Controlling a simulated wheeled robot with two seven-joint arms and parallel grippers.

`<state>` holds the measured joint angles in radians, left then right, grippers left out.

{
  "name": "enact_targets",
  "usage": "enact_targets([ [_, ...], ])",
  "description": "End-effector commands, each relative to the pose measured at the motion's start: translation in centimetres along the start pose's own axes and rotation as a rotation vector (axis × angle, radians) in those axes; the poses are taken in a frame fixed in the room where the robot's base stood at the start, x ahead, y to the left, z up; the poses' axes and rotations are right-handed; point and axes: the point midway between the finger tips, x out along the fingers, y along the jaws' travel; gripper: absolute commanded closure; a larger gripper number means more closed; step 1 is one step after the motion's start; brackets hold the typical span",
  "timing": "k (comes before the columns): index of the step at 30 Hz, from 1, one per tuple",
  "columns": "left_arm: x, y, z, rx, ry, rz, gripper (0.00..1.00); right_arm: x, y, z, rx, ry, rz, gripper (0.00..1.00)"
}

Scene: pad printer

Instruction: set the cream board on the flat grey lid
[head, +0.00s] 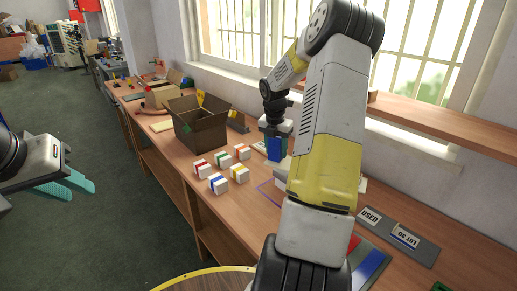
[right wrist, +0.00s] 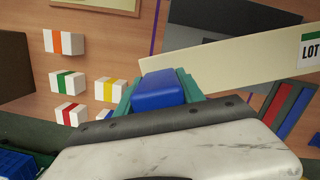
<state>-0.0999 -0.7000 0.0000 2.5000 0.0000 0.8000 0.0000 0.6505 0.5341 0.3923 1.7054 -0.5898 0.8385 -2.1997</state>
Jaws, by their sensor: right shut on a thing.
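My right gripper (head: 275,142) is over the bench, its teal fingers shut on a blue block (right wrist: 160,90). The cream board (right wrist: 240,65), with a green-edged LOT label at one end, runs from directly behind this block in the right wrist view. The block seems to be the board's grip. In the head view my right arm hides most of the board. A flat grey surface (right wrist: 215,35), likely the lid, shows partly under the board; whether they touch I cannot tell. My left gripper (head: 75,184) is out over the floor, fingers apart and empty.
Several white blocks with coloured bands (head: 220,170) stand on the bench left of my right gripper. An open brown box (head: 200,125) is behind them.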

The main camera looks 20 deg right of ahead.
Motion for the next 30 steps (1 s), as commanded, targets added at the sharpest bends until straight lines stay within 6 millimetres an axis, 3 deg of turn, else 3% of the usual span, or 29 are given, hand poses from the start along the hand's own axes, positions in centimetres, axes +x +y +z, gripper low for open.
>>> enact_targets([
  [3, 0.0, 0.0, 0.0, 0.0, 0.0, 0.0, 0.72, 0.4, 0.7, 1.6, -0.001, 0.0, 0.001, 1.0],
  [9, 0.0, 0.0, 0.0, 0.0, 0.0, 0.0, 0.72, 0.7, 1.1, 2.7, 0.0, 0.0, 0.0, 1.0],
  [17, 0.0, 0.0, 0.0, 0.0, 0.0, 0.0, 0.72, 4.0, 1.1, 2.2, -0.001, 0.001, -0.001, 1.0],
  [28, 0.0, 0.0, 0.0, 0.0, 0.0, 0.0, 0.72, 4.5, 1.1, 2.1, 0.0, 0.0, 0.0, 1.0],
  [29, 0.0, 0.0, 0.0, 0.0, 0.0, 0.0, 0.72, 4.5, 1.1, 2.1, 0.0, 0.0, 0.0, 0.49],
  [30, 0.0, 0.0, 0.0, 0.0, 0.0, 0.0, 0.72, 4.4, 1.1, 2.1, 0.0, 0.0, 0.0, 0.41],
])
